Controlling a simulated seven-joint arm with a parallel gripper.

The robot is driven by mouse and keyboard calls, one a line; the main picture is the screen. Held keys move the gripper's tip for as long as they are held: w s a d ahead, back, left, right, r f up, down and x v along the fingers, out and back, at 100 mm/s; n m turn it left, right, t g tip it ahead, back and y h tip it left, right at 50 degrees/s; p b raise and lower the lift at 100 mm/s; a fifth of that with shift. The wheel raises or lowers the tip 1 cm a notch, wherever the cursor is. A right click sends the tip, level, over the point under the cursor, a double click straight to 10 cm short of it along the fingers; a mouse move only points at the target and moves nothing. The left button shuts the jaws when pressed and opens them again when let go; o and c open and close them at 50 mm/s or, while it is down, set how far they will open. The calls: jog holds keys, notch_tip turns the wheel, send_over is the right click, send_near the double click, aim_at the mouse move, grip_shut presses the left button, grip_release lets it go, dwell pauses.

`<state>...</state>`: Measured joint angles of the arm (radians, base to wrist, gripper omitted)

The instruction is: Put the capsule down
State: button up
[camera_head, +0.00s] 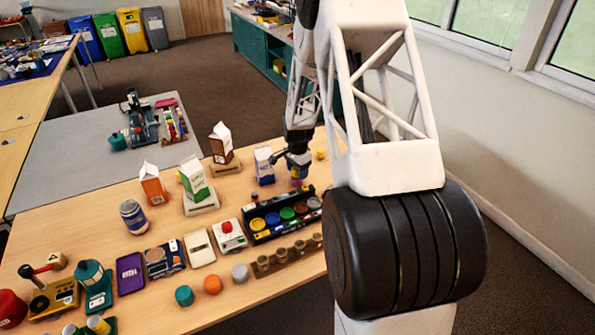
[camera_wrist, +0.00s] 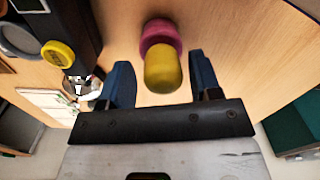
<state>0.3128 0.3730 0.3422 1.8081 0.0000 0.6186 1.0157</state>
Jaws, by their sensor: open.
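The capsule, yellow at the near end and magenta at the far end, shows in the wrist view (camera_wrist: 163,68) between my two blue fingers. Bare gaps show on both sides of it. In the head view, a small magenta part of it (camera_head: 296,183) shows just below my gripper (camera_head: 298,172), beside the black tray. My gripper is open in the wrist view (camera_wrist: 160,62), with one finger on each side of the capsule. The capsule seems to stand on the wooden table, but its contact with the table is hard to see.
A black tray (camera_head: 262,236) with coloured round pieces lies close by. A blue-and-white carton (camera_head: 264,166) stands left of my gripper. Other cartons, a can (camera_head: 133,216) and small devices fill the table further left. Bare wood (camera_wrist: 235,40) lies right of the capsule in the wrist view.

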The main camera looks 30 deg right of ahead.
notch_tip(320, 180, up, 12)
dwell(0.6)
dwell(0.4)
jog(key=shift+r, duration=0.1)
jog(key=s+a+r+n+t, duration=0.1)
jog(key=s+a+r+n, duration=0.3)
jog(key=s+a+r, duration=0.4)
jog(key=s+a+r+n, duration=0.3)
jog(key=s+a+r, duration=0.4)
jog(key=s+r, duration=0.35)
jog(key=s+a+r+n, duration=0.1)
jog(key=s+a+n, duration=0.3)
jog(key=s, duration=0.9)
jog(key=s+a+r+n+t, duration=0.1)
jog(key=s+a+n, duration=0.3)
jog(key=s, duration=0.9)
jog(key=shift+s+a+r+t, duration=0.25)
jog(key=shift+a+r+t, duration=0.05)
jog(key=shift+a+r, duration=0.1)
